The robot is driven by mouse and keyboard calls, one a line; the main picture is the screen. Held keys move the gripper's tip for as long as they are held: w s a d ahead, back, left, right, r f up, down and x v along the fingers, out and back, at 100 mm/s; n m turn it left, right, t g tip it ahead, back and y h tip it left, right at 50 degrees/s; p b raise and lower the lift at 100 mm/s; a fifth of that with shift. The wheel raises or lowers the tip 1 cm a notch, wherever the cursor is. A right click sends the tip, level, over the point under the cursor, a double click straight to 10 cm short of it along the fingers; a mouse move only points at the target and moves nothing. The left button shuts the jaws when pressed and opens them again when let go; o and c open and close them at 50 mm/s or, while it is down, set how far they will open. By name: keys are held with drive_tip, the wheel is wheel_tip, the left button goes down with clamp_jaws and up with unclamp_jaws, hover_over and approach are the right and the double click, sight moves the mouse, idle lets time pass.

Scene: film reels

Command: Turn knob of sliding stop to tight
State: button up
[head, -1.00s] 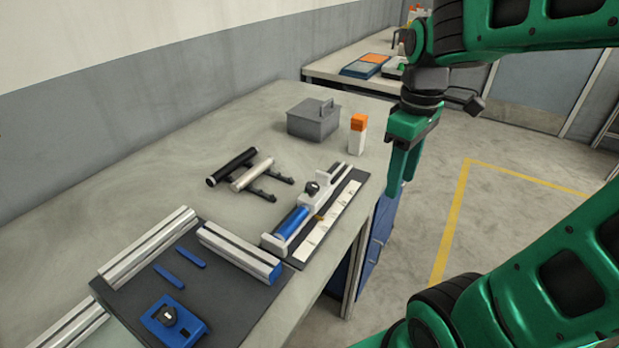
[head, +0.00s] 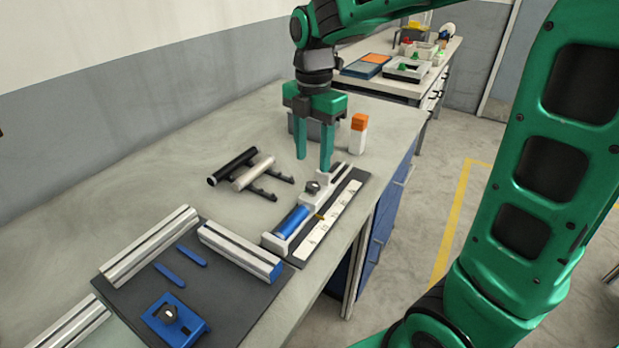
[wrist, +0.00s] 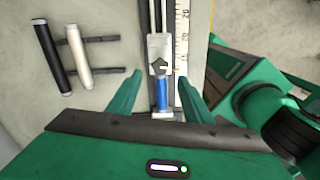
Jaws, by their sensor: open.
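The sliding stop (head: 324,204) is a light grey block on a rail fixture beside a white scale strip (head: 331,219). Its dark knob (head: 312,187) stands on top; the knob also shows in the wrist view (wrist: 158,66). A blue cylinder (head: 292,221) lies in the fixture against the stop's near side; it also shows in the wrist view (wrist: 162,94). My green gripper (head: 314,163) points down, open and empty, above and slightly beyond the knob in the head view. In the wrist view the fingers (wrist: 163,95) stand either side of the fixture, apart from it.
A black roller (head: 232,166) and a silver roller (head: 253,172) lie on a rack left of the fixture. An orange-capped white bottle (head: 358,138) and a grey box (head: 322,130) stand behind. A dark mat (head: 235,300) with a blue knobbed block (head: 176,320) lies at front left.

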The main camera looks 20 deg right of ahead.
sight(313, 185)
wheel_tip(313, 185, down, 7)
drive_tip(key=shift+f, duration=0.1)
idle(0.4)
drive_tip(key=c, duration=1.1)
drive_tip(key=shift+o, duration=0.2)
drive_tip(key=shift+a, duration=0.2)
drive_tip(key=shift+d, duration=0.15)
